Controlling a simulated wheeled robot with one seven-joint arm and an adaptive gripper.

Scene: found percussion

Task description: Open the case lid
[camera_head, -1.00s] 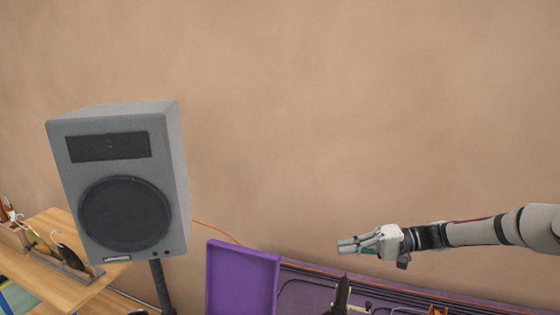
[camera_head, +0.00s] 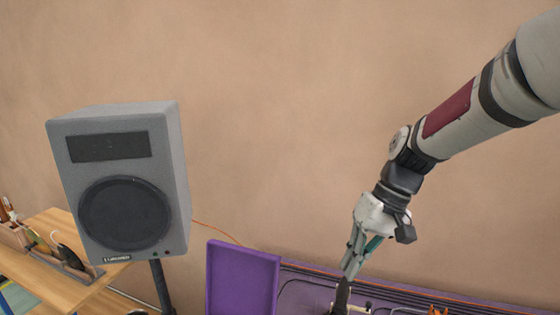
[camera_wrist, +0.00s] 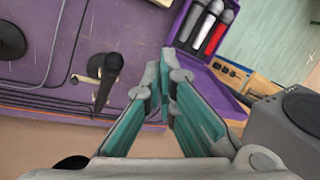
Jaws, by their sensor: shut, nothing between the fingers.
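The purple case lid (camera_head: 242,280) stands raised, its flat face toward me, at the bottom of the head view. In the wrist view the lid (camera_wrist: 218,88) shows partly behind my fingers. The open purple case (camera_wrist: 184,22) beside it holds microphones, one of them red (camera_wrist: 215,38). The case body is below the edge of the head view. My gripper (camera_head: 350,274) is shut and empty, pointing down to the right of the lid and apart from it in the head view. Its teal-padded fingers (camera_wrist: 164,75) cover part of the wrist view.
A grey speaker (camera_head: 122,185) stands left of the lid. A dark microphone (camera_wrist: 109,78) stands on the purple surface (camera_wrist: 85,25) near my gripper, with cables along the wall side. A wooden desk (camera_head: 97,291) is at far left. The wall above is bare.

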